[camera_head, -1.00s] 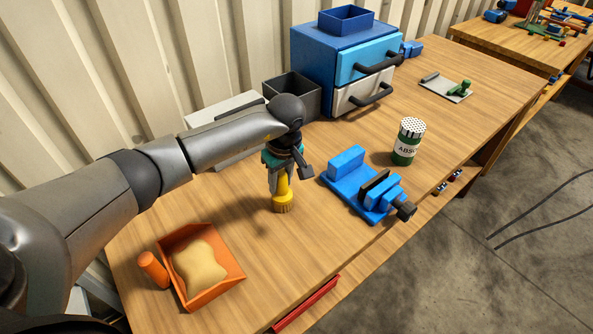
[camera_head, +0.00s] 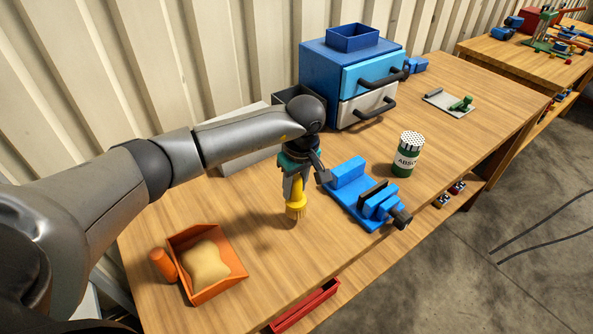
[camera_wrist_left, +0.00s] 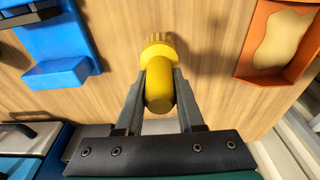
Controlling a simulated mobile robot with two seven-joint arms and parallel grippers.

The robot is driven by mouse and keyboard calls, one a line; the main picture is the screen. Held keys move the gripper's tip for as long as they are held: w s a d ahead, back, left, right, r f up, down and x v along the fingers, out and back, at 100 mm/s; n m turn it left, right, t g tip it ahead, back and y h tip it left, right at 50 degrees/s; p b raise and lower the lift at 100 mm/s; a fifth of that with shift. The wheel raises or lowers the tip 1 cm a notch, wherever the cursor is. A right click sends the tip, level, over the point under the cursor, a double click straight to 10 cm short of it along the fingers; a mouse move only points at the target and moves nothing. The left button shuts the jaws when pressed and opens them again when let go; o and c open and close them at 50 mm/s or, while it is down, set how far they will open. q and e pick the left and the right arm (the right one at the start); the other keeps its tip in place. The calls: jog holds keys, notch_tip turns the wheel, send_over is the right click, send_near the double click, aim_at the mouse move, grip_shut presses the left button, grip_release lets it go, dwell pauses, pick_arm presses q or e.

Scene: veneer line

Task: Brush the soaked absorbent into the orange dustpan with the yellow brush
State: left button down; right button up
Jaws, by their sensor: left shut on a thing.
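The orange dustpan (camera_head: 232,287) lies at the near left of the bench with its orange handle to the left. The tan soaked absorbent (camera_head: 206,264) lies inside it; both also show at the upper right of the left wrist view, the dustpan (camera_wrist_left: 254,40) and the absorbent (camera_wrist_left: 280,40). My left gripper (camera_head: 294,190) is shut on the yellow brush (camera_head: 296,206), held upright, bristles down, right of the dustpan and beside the blue vise. In the left wrist view the gripper (camera_wrist_left: 160,95) clasps the brush handle (camera_wrist_left: 159,85). My right gripper is not in view.
A blue vise (camera_head: 347,172) stands right of the brush, with a green absorbent can (camera_head: 406,158) beyond it. Bare wood lies between brush and dustpan. A red tray (camera_head: 305,305) sits below the front edge.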

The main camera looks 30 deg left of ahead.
aim_at(295, 176)
pick_arm(q)
jog(key=shift+r+p, duration=0.9)
jog(key=shift+r, duration=0.85)
